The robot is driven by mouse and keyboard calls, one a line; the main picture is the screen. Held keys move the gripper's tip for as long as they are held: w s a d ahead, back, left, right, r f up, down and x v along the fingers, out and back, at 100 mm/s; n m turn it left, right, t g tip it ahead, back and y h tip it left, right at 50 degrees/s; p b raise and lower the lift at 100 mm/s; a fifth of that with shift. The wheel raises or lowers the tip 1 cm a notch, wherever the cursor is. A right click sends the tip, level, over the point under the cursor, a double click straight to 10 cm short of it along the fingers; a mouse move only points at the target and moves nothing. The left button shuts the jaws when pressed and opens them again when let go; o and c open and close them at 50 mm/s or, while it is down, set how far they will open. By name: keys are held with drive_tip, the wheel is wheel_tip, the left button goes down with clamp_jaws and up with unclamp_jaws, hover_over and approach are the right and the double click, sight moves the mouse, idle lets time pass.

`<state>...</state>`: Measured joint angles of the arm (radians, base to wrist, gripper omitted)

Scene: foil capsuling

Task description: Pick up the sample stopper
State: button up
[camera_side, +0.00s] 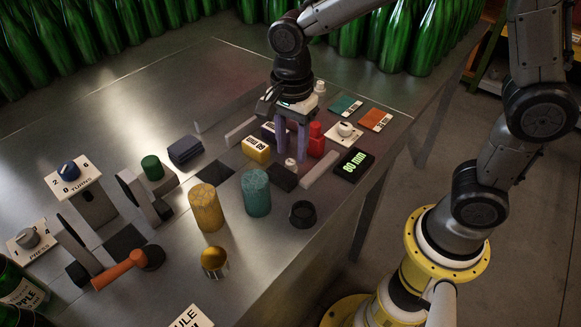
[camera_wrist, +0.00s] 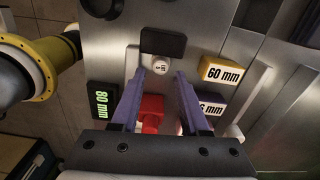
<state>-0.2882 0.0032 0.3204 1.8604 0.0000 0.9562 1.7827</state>
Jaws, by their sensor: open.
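A small white stopper-like piece (camera_side: 290,164) stands on the metal bench. In the wrist view this white piece (camera_wrist: 160,66) has dark marking on its top and sits between the tips of my gripper's fingers, beside a dark pad. My gripper (camera_side: 292,155) points down with its two purple fingers apart. The fingers (camera_wrist: 160,76) flank the white piece in the wrist view, and I see no firm contact with it.
A red block (camera_side: 316,139) stands close beside my fingers. A yellow 60 mm block (camera_side: 256,149) is to the left, and an 80 mm display (camera_side: 354,165) to the right. Yellow (camera_side: 206,208) and teal (camera_side: 256,193) cylinders and a dark ring (camera_side: 302,214) stand nearer the camera.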

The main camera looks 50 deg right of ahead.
sight(291, 162)
wheel_tip(291, 162, down, 4)
drive_tip(key=shift+a+f, duration=0.15)
drive_tip(key=shift+c, duration=0.2)
clamp_jaws()
